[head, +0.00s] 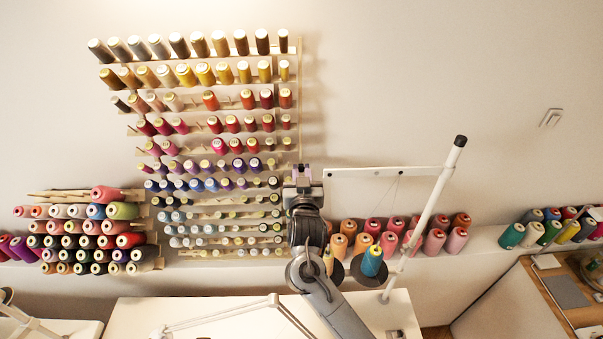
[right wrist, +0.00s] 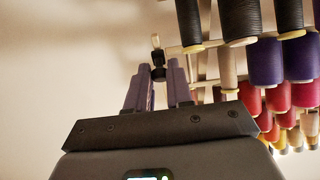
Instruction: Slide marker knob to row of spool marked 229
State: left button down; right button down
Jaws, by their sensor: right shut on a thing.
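The spool rack (head: 298,130) stands against the wall with many rows of coloured thread spools. The number labels are too small to read, so I cannot tell which spool is marked 229. My right gripper (head: 303,172) is at the rack's right edge, beside the lower rows of purple and blue spools. In the right wrist view its purple fingers (right wrist: 159,78) are shut on a small dark marker knob (right wrist: 157,58) with a pale piece above it. My left gripper is out of view.
Dark spools (right wrist: 238,20) hang close to the right of the fingers in the right wrist view. A white thread stand (head: 430,205) rises right of my arm. Cones (head: 372,262) line the ledge below.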

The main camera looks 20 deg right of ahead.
jog(key=r+p, duration=0.3)
jog(key=r, duration=0.2)
jog(key=shift+w+d+p, duration=0.1)
jog(key=shift+w+p, duration=0.1)
jog(key=shift+p, duration=0.2)
jog(key=c, duration=1.3)
grip_release()
jog(key=shift+f, duration=0.1)
jog(key=b+v, duration=0.1)
jog(key=v, duration=0.9)
jog(key=shift+s, duration=0.4)
